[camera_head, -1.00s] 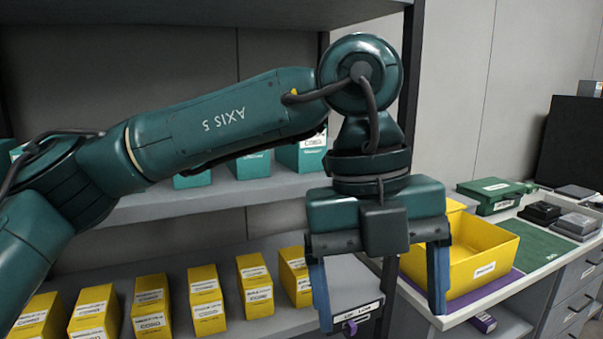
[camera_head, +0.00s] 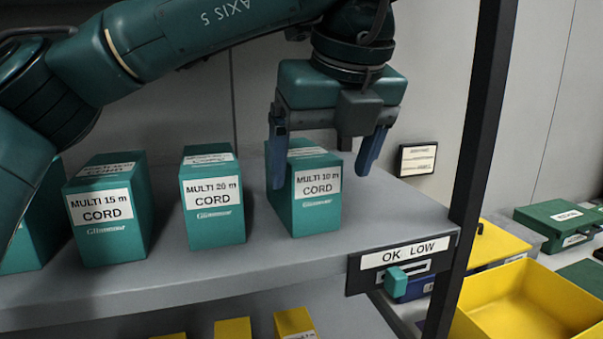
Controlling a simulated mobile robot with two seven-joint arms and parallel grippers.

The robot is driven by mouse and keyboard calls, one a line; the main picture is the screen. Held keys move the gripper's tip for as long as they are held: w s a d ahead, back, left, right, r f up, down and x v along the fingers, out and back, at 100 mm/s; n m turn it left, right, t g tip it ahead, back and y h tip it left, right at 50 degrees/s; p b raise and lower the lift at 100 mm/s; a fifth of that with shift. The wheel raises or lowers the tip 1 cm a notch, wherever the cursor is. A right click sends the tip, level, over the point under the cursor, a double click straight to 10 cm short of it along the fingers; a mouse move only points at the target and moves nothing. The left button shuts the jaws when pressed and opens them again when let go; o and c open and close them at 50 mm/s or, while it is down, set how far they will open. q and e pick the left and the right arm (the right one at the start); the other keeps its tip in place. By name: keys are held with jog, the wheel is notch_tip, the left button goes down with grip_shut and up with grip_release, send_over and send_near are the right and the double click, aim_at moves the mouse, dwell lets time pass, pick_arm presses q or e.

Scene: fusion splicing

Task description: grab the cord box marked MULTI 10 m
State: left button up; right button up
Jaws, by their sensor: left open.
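The teal cord box marked MULTI 10 m (camera_head: 316,214) stands upright on the grey shelf, the rightmost of the teal boxes in view. My left gripper (camera_head: 322,178) is open, its blue fingers pointing down. Its left finger overlaps the left part of the box in the picture, and its right finger hangs to the right of the box, apart from it in the picture. I cannot tell whether the left finger touches the box. The gripper hides part of the box's top. My right gripper is not in view.
Teal boxes marked MULTI 20 m (camera_head: 213,205) and MULTI 15 m (camera_head: 106,215) stand to the left on the same shelf (camera_head: 180,275). An OK LOW label (camera_head: 405,252) is on the shelf's front edge. A dark post (camera_head: 478,150) and yellow bin (camera_head: 530,305) are at right.

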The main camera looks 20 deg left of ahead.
aim_at(300, 149)
pick_arm(q)
jog(key=w+a, duration=0.1)
jog(key=w, duration=0.1)
jog(key=w+a+p, duration=0.1)
jog(key=w+a, duration=0.1)
jog(key=shift+w+a, duration=0.1)
jog(key=shift+w, duration=0.05)
jog(key=shift+w+a+p, duration=0.55)
jog(key=shift+w+a, duration=0.2)
jog(key=shift+w, duration=0.3)
jog(key=shift+p+x, duration=0.35)
jog(key=shift+x, duration=0.8)
jog(key=shift+w+a+f, duration=0.1)
jog(key=shift+w+f, duration=0.05)
jog(key=shift+f, duration=0.25)
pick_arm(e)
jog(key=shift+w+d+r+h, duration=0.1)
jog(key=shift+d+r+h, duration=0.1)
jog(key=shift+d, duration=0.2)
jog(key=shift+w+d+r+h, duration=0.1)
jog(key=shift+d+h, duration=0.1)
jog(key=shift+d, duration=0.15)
pick_arm(q)
jog(key=shift+f+b, duration=0.2)
jog(key=shift+b, duration=0.15)
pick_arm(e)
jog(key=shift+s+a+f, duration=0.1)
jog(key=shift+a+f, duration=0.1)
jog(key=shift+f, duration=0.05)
